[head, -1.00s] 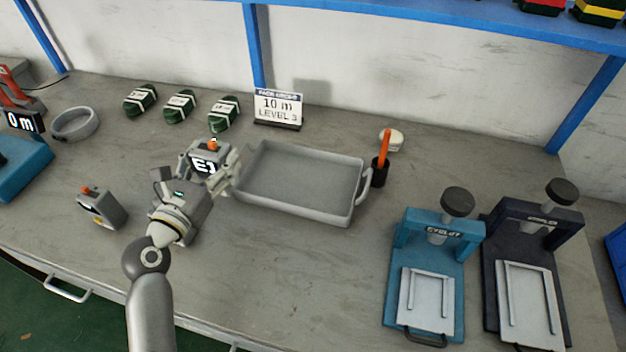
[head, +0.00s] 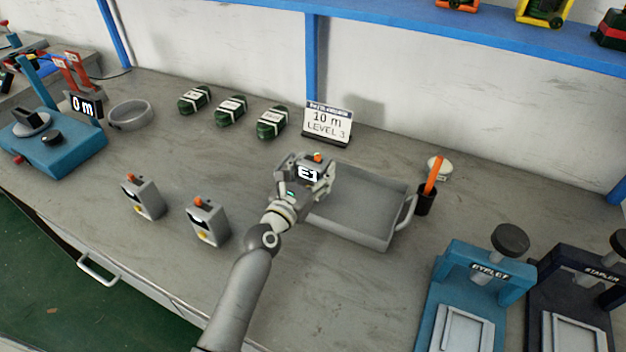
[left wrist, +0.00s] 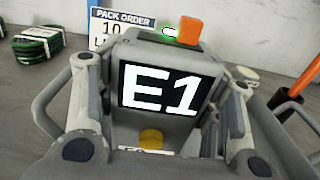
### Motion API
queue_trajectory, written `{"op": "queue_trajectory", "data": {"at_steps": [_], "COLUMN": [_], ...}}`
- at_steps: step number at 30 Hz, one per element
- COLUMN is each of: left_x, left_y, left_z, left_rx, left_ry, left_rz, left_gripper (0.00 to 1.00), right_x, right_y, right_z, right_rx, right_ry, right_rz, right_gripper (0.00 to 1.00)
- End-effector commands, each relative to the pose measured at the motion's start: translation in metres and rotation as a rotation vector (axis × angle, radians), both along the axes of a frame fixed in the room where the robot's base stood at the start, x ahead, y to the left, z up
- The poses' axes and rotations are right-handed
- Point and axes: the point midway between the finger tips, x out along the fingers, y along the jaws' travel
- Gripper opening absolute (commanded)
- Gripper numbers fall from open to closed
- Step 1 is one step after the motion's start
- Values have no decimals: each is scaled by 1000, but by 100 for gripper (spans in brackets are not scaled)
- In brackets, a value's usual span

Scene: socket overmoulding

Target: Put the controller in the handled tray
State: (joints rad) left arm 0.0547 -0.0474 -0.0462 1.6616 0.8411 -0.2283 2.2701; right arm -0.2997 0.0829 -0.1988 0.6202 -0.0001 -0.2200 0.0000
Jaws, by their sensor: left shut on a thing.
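The controller (head: 309,174) is a grey box with an orange button on top and a display reading E1. My left gripper (head: 306,184) is shut on it, with a finger on each side. In the left wrist view the controller (left wrist: 150,128) stands roughly upright between the fingers, its display facing the camera. The handled tray (head: 352,236) is a shallow, grey, empty-looking tray. The gripper and controller are at its left end and hide that end and its left handle. The height above the tray is hard to tell. My right gripper is not in view.
Two similar grey boxes, one (head: 146,199) farther left and one (head: 211,224) nearer, stand left of my arm. A pack order sign (head: 327,122) and several green coils (head: 231,111) stand behind. A pen cup (head: 425,202) is right of the tray. A blue eyelet press (head: 455,290) stands front right.

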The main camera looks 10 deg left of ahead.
Motion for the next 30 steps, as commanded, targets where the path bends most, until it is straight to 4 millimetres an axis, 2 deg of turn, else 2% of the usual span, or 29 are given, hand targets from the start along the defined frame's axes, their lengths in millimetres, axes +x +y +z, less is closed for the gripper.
{"op": "queue_trajectory", "data": {"at_steps": [1,5,18,19,21,24,30], "left_x": [-1,-1,-1,-1,-1,-1,-1], "left_y": [2,2,1,1,1,1,1], "left_z": [-12,-24,-31,-29,-29,-29,-29], "left_rx": [8,6,1,1,1,2,2], "left_ry": [2,2,1,2,2,3,3], "left_rz": [-1,0,1,1,1,1,1], "left_gripper": [29,29,29,64,73,82,82], "right_x": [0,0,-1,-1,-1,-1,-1], "right_y": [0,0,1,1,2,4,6], "right_z": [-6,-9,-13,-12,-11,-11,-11], "right_rx": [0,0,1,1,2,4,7], "right_ry": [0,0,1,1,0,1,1], "right_rz": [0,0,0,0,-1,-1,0], "right_gripper": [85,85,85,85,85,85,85]}}
